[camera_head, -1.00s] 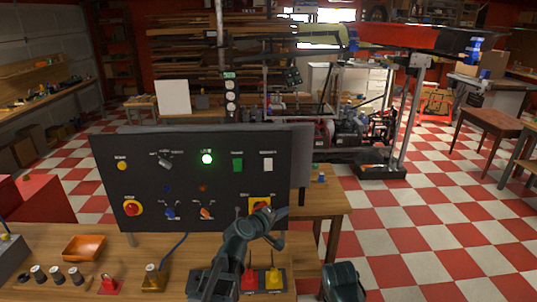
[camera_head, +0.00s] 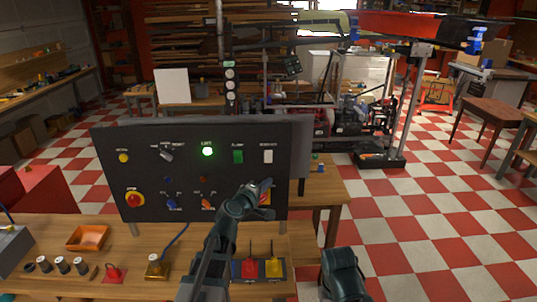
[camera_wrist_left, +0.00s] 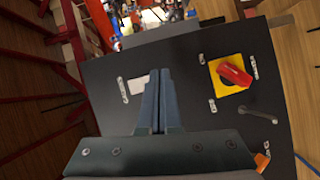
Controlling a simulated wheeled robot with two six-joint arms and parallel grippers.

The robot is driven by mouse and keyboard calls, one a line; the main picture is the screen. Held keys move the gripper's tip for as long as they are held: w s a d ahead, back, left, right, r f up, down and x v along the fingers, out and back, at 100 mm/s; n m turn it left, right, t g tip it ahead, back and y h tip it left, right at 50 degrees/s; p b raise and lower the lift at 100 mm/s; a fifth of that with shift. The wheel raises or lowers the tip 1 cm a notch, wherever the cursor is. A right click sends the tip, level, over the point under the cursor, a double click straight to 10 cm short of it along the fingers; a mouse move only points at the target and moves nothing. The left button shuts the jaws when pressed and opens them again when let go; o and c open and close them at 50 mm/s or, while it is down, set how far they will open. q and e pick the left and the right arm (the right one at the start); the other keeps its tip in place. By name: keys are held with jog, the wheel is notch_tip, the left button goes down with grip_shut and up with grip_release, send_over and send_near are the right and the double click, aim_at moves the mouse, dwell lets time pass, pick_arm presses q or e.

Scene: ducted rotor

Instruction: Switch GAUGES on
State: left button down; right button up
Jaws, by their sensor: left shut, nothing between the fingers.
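The black control panel (camera_head: 140,180) stands upright on the wooden bench, carrying several labelled controls. The labels are too small to read surely, so I cannot tell which one says GAUGES. A white switch (camera_head: 268,156) is at its upper right, beside a green switch (camera_head: 238,156); a green lamp (camera_head: 207,151) is lit. My left gripper (camera_head: 264,186) is shut and empty, below the white switch and in front of a yellow plate with a red handle, partly hiding it. In the left wrist view the fingers (camera_wrist_left: 159,73) point towards the panel, near the white switch (camera_wrist_left: 137,85).
The red handle on its yellow plate (camera_wrist_left: 234,74) lies to the right of the fingers in the wrist view. On the bench are an orange tray (camera_head: 88,238), a red switch box (camera_head: 249,268) and a yellow one (camera_head: 273,267). A red mushroom button (camera_head: 134,200) is at lower left.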

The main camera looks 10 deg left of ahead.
aim_at(271, 156)
pick_arm(q)
jog(key=shift+w+a+r+p, duration=0.35)
jog(key=shift+w+r+p, duration=0.25)
jog(key=shift+w, duration=0.6)
jog(key=shift+w+a+r+p, duration=0.35)
jog(key=shift+w+r+p, duration=0.2)
jog(key=shift+w, duration=0.65)
jog(key=shift+w+a+r+p, duration=0.35)
jog(key=shift+w+r+p, duration=0.2)
jog(key=shift+w, duration=0.65)
jog(key=shift+r, duration=0.1)
jog(key=shift+w+a+r, duration=0.1)
jog(key=shift+w+r, duration=0.05)
jog(key=shift+w, duration=0.2)
jog(key=shift+w+a+r+p, duration=0.15)
jog(key=shift+w+r+p, duration=0.05)
jog(key=shift+w+p, duration=0.2)
jog(key=shift+s+f, duration=0.1)
jog(key=shift+s+d+f+b, duration=0.15)
jog(key=shift+s+b, duration=0.05)
jog(key=shift+s, duration=0.15)
jog(key=shift+s+d+f+b, duration=0.1)
jog(key=shift+s+f+b, duration=0.1)
jog(key=shift+s, duration=0.15)
jog(key=shift+s, duration=0.1)
jog(key=s, duration=0.1)
jog(key=s+d+f+b, duration=0.1)
jog(key=s+f+b, duration=0.1)
jog(key=s, duration=0.1)
jog(key=shift+d, duration=0.15)
